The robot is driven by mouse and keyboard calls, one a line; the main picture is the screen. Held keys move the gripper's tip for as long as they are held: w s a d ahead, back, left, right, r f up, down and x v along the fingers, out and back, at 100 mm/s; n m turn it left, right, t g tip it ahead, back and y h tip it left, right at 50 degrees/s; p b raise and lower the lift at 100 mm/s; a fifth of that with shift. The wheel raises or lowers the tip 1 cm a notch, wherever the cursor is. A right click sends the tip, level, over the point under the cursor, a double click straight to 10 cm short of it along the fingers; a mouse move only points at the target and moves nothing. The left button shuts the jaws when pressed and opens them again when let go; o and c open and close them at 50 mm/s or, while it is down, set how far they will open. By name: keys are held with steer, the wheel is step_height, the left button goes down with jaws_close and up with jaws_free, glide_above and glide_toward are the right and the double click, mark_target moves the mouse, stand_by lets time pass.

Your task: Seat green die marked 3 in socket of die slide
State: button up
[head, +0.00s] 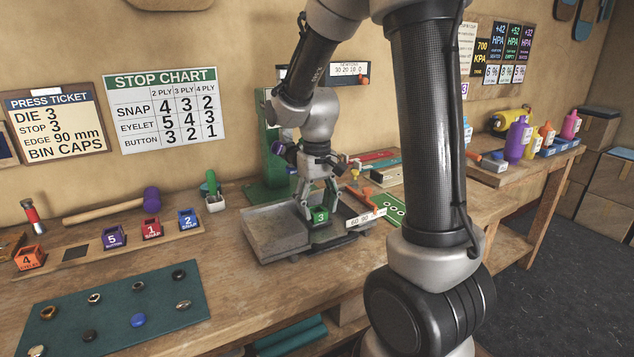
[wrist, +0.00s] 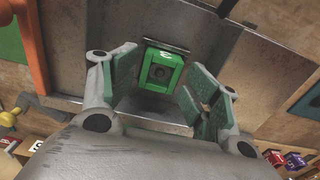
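The green die (head: 320,215) marked 3 sits on the grey die slide (head: 283,243) of the green press; it looks upright and level. In the wrist view the die (wrist: 163,71) shows its 3 and a dark round hole, within a metal recess of the slide (wrist: 190,40). How deep it sits in the socket I cannot tell. My gripper (head: 318,203) is over the die, fingers pointing down. In the wrist view my gripper (wrist: 160,84) is open, with green-padded fingers on either side of the die and visible gaps to it.
A wooden rack (head: 130,245) holds orange, purple, red and blue dice and has one empty dark slot. The green press (head: 270,150) stands behind the slide. An orange-handled item and a 60 90 scale (head: 365,217) lie close on the right. A teal mat (head: 115,312) with buttons lies front left.

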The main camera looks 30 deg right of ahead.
step_height(320, 180, up, 10)
steer(key=s+d+r+t, duration=0.1)
steer(key=s+r+t, duration=0.1)
steer(key=s, duration=0.7)
steer(key=s+r+t, duration=0.2)
steer(key=s, duration=0.7)
steer(key=shift+s+d, duration=0.3)
steer(key=shift+d, duration=0.1)
